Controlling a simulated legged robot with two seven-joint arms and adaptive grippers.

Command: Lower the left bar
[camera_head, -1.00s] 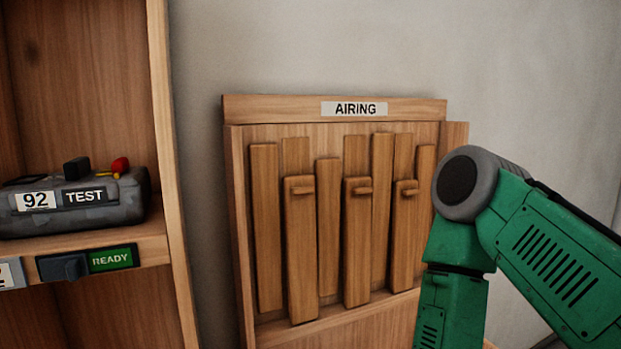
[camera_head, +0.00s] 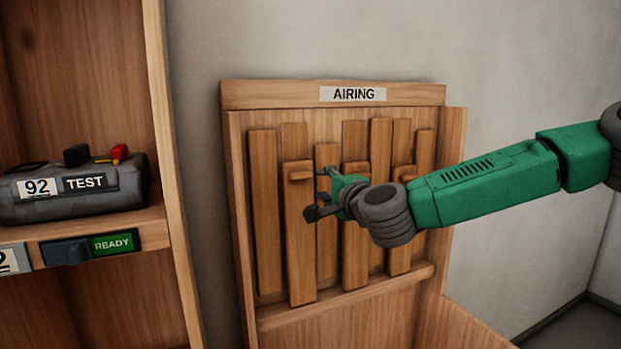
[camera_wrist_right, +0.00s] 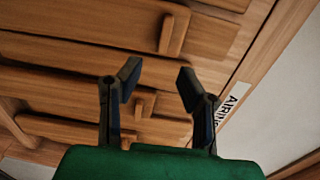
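The left bar (camera_head: 301,245) is a wooden slat with a short peg (camera_head: 301,175) near its top, standing in front of the slats of the AIRING panel (camera_head: 257,116). Two similar pegged bars stand to its right, the middle one (camera_head: 355,250) and the right one (camera_head: 399,252). My right gripper (camera_head: 319,192) is open and empty, just right of the left bar's upper part. In the right wrist view my open fingers (camera_wrist_right: 159,80) point towards a bar with a peg (camera_wrist_right: 173,33); the peg lies beyond the fingertips, apart from them. My left gripper is out of view.
A wooden shelf (camera_head: 172,180) stands at the left with a grey TEST box (camera_head: 85,195) and a READY switch plate (camera_head: 117,243). A ledge (camera_head: 345,306) runs below the bars. Bare wall lies to the right.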

